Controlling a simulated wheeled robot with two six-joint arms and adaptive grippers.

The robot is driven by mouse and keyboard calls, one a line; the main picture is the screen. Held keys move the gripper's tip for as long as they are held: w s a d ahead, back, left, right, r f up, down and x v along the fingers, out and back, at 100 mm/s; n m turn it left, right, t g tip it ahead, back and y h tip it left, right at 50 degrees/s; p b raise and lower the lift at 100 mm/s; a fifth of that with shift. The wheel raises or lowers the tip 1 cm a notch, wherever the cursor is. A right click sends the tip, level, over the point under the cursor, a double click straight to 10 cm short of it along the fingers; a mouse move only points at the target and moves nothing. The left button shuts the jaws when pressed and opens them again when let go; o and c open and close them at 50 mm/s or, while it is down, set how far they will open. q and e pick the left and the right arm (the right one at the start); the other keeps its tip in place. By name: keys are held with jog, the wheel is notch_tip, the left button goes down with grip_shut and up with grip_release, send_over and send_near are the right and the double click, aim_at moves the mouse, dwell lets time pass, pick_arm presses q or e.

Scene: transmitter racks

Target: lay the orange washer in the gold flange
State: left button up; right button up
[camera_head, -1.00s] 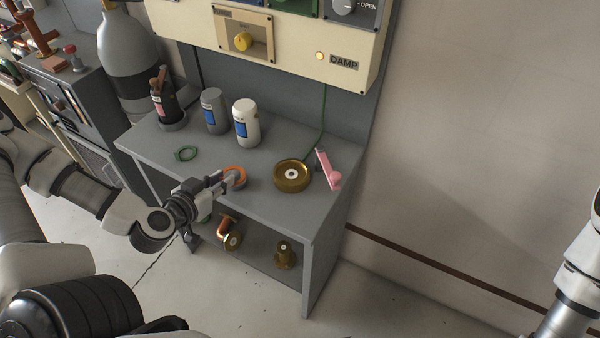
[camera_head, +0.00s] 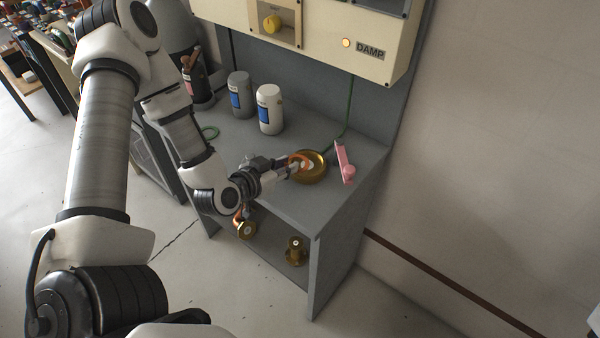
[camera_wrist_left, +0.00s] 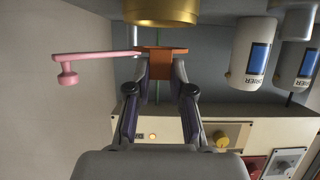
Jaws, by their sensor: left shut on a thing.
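The orange washer (camera_head: 301,157) is held between the fingertips of my left gripper (camera_head: 294,165), which is shut on it. In the head view the washer overlaps the left part of the round gold flange (camera_head: 317,174) on the grey bench top. In the left wrist view the washer (camera_wrist_left: 161,58) sits between the fingertips (camera_wrist_left: 161,66), seen nearly edge-on. A gap shows there between it and the gold flange (camera_wrist_left: 161,12), cut off by the top edge, so they look apart. My right gripper is out of view.
A pink handled part (camera_head: 344,162) lies on the grey bench (camera_head: 305,213) just right of the flange. A white bottle (camera_head: 270,110) and a grey bottle (camera_head: 240,95) stand behind. Brass fittings (camera_head: 296,250) are on the lower shelf.

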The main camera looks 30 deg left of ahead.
aim_at(298, 173)
pick_arm(q)
jog(key=w, duration=0.4)
jog(key=shift+w+d, duration=0.2)
jog(key=shift+w, duration=0.1)
jog(key=f, duration=0.2)
jog(key=f+p, duration=0.1)
jog(key=shift+w+f, duration=0.2)
jog(key=shift+f, duration=0.2)
jog(key=shift+s+f, duration=0.1)
jog(key=shift+f, duration=0.05)
jog(key=o, duration=0.8)
